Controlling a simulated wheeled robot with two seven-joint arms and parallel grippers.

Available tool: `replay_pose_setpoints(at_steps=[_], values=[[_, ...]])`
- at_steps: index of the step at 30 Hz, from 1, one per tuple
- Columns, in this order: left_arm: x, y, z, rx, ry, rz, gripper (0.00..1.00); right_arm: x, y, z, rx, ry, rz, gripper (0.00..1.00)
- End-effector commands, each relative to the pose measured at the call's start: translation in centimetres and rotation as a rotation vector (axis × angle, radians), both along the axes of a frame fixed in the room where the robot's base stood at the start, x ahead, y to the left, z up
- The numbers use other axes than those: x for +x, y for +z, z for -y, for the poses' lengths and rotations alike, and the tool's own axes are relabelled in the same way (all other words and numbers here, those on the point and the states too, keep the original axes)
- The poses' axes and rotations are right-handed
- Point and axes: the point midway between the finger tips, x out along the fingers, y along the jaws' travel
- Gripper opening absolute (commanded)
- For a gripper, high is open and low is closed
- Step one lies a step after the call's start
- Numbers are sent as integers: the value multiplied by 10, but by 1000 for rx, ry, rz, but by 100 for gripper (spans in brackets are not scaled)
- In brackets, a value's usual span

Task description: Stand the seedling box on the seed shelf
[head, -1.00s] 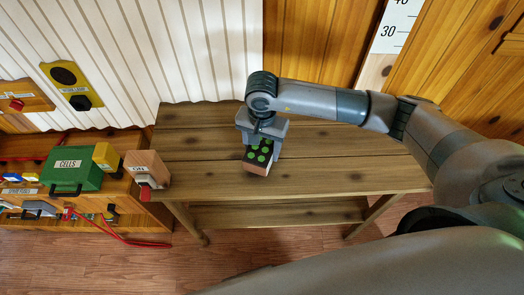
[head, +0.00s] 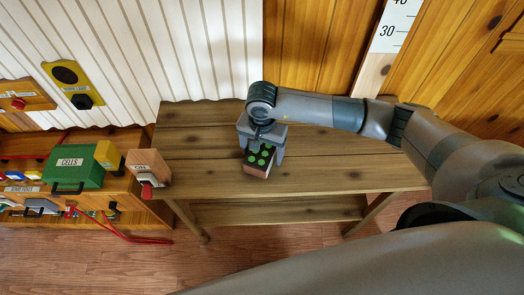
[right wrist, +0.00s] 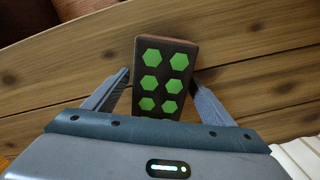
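The seedling box (head: 257,167) is a small wooden block with green hexagons on a dark top. It stands upright, green side up, on the top board of the wooden shelf (head: 340,168), near its middle. My right gripper (head: 263,152) is just behind and above the box, with its fingers spread. In the right wrist view the box (right wrist: 166,60) lies between the fingertips (right wrist: 160,74). A gap shows at the left finger; the right one is at or very near the box. My left gripper is not in view.
A wooden block with a red part (head: 147,170) is at the shelf's left end. Left of it, a lower bench holds a green CELLS box (head: 75,168) and red cables (head: 110,232). The wall is close behind. The top board is clear right of the box.

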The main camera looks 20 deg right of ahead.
Motion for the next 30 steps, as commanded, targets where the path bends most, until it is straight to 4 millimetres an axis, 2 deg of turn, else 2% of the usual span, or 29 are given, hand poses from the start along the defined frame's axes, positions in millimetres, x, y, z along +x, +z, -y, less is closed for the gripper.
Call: replay_pose_setpoints(at_steps=[9,11,16,24,30], values=[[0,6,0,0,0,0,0,0,5,0,0,0,0,77],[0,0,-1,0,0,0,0,1,8,0,1,0,2,77],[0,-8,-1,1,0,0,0,1,31,0,1,1,3,77],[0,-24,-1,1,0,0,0,2,79,-1,2,1,4,77],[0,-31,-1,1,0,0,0,1,109,0,0,2,1,77]])
